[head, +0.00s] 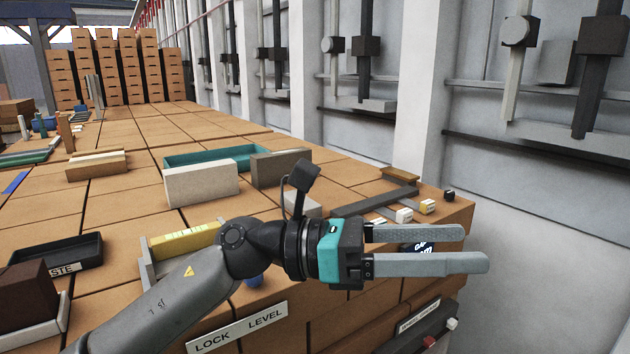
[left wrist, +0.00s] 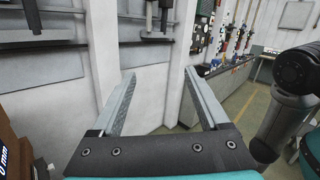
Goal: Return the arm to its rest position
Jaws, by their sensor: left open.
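My left gripper (head: 476,248) reaches across the front right corner of the brick-topped table in the head view. Its two grey fingers are apart with nothing between them, and they point right, past the table edge towards the white wall. In the left wrist view the same gripper (left wrist: 160,85) shows open and empty in front of the wall panels. My left arm (head: 185,290) comes in from the lower left, low over the front of the table. My right gripper does not show in the head view.
The table (head: 120,205) carries a teal tray (head: 215,157), a pale block (head: 201,184), a grey-brown block (head: 281,168), a yellow block (head: 185,240) and a black tray (head: 55,254). Small cubes (head: 404,215) lie near the right corner. A white wall (head: 520,210) with fittings runs along the right.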

